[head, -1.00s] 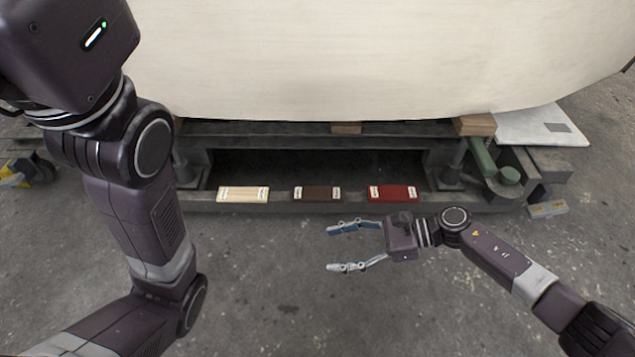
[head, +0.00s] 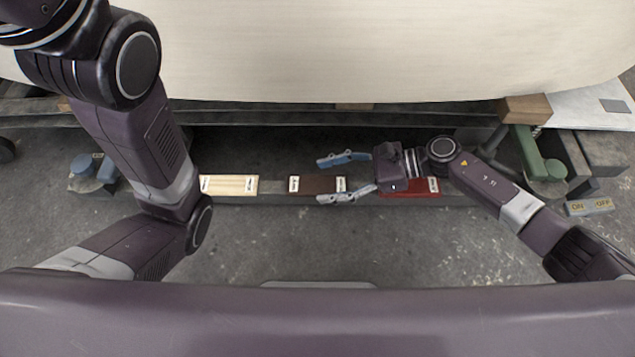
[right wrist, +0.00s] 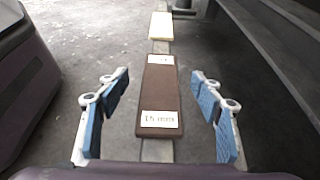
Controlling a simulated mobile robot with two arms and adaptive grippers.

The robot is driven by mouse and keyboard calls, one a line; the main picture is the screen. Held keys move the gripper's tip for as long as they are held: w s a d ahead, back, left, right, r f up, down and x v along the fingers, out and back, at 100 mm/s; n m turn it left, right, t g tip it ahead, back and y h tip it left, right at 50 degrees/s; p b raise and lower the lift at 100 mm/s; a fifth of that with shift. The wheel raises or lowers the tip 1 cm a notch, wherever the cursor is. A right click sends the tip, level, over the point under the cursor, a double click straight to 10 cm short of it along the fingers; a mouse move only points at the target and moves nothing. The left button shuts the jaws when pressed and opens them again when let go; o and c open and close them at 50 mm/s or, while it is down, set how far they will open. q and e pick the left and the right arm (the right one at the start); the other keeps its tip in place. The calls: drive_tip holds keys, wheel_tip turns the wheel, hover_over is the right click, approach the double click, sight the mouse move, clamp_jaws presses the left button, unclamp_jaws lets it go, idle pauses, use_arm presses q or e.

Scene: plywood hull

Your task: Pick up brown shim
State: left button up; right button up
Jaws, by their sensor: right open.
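The brown shim (head: 317,185) lies on the grey beam between a pale shim and a red one. In the right wrist view the brown shim (right wrist: 158,95) is in the middle, with a white label reading "15 mm" on its near end and another label at its far end. My right gripper (head: 342,178) is open at the brown shim's right end. In the right wrist view its blue-padded fingers (right wrist: 158,112) stand on either side of the shim, apart from it. My left gripper is not in view; only my left arm shows.
The pale shim (head: 229,185) lies left of the brown one, and the red shim (head: 410,188) lies partly behind my right gripper. The large pale hull (head: 380,50) hangs above the beam. Green clamp (head: 537,153) and ON/OFF block (head: 588,207) stand at right.

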sight(302, 184)
drive_tip(key=b+x, duration=0.2)
drive_tip(key=x, duration=0.2)
drive_tip(key=shift+a+f+b, duration=0.1)
drive_tip(key=shift+a+b, duration=0.05)
drive_tip(key=shift+b, duration=0.2)
drive_tip(key=shift+a, duration=0.3)
drive_tip(key=shift+c, duration=0.2)
